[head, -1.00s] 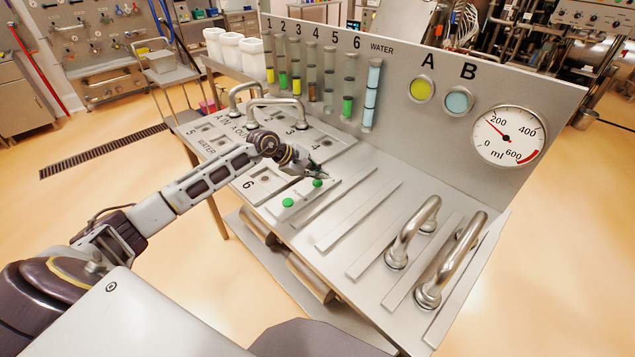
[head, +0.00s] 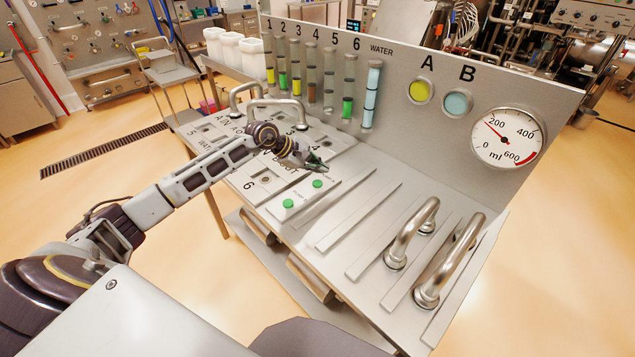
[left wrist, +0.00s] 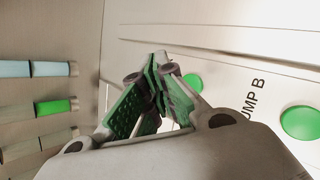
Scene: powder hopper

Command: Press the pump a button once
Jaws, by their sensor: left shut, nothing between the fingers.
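Two round green buttons sit on a light strip of the sloped panel. The back button (head: 317,184) is nearer my left gripper; the front button (head: 288,203) is closer to the panel's front edge. In the left wrist view, the label PUMP B, partly cut off, lies beside the right green button (left wrist: 300,122). The other green button (left wrist: 193,82) shows just past my fingertips; its label is hidden. My left gripper (head: 322,168) is shut and empty, its green-padded fingers just behind the back button and apart from it in the head view. My right gripper is out of view.
Several numbered tubes and a WATER tube (head: 371,95) stand along the upright back panel. Round indicators A (head: 420,91) and B (head: 457,102) and a dial gauge (head: 507,137) are to their right. Metal handles (head: 410,232) rise at the right of the sloped panel.

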